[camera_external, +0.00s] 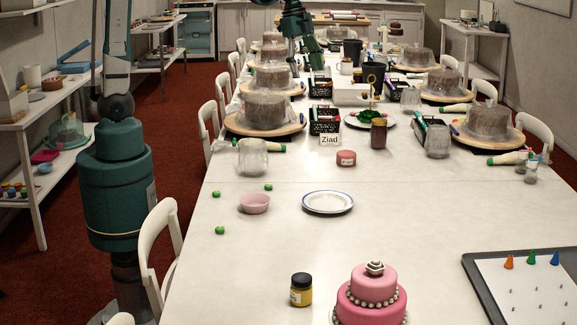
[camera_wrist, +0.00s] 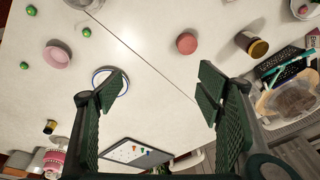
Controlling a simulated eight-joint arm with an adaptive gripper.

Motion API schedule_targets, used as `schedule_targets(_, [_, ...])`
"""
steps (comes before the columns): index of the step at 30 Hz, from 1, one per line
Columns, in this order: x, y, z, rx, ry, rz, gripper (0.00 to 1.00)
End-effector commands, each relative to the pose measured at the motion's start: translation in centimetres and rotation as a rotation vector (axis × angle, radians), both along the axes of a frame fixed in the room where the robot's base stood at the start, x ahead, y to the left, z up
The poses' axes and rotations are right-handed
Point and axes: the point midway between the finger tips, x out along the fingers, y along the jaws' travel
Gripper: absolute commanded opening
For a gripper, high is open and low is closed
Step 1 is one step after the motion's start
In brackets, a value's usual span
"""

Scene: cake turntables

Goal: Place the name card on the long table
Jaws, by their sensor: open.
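The white name card (camera_external: 330,140), reading "Ziad", stands at the front of a black basket (camera_external: 325,121), over the long white table (camera_external: 400,235); I cannot tell exactly what its lower edge rests on. I cannot make out the card in the wrist view. My gripper (camera_wrist: 163,92) is open, its two green-padded fingers wide apart with nothing between them but tabletop. The table (camera_wrist: 150,85) lies below the fingers. In the external view my arm reaches over the far part of the table.
A pink bowl (camera_external: 255,203), a blue-rimmed plate (camera_external: 328,202), a pink tub (camera_external: 346,158) and a dark jar (camera_external: 379,133) stand on the table. A pink cake (camera_external: 370,300) and a tray (camera_external: 525,285) are in front. Wrapped cakes on turntables line both sides. The table's middle has free room.

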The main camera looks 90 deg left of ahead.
Motion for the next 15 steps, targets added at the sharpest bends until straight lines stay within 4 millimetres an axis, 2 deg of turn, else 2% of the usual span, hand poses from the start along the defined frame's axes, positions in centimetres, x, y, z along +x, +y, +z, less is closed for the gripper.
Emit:
schedule_targets(3, [-1.8, -2.1, 0.8, 0.003, -0.017, 0.051, 0.66])
schedule_targets(15, [-7.7, -7.8, 2.3, -0.005, -0.084, 0.229, 0.66])
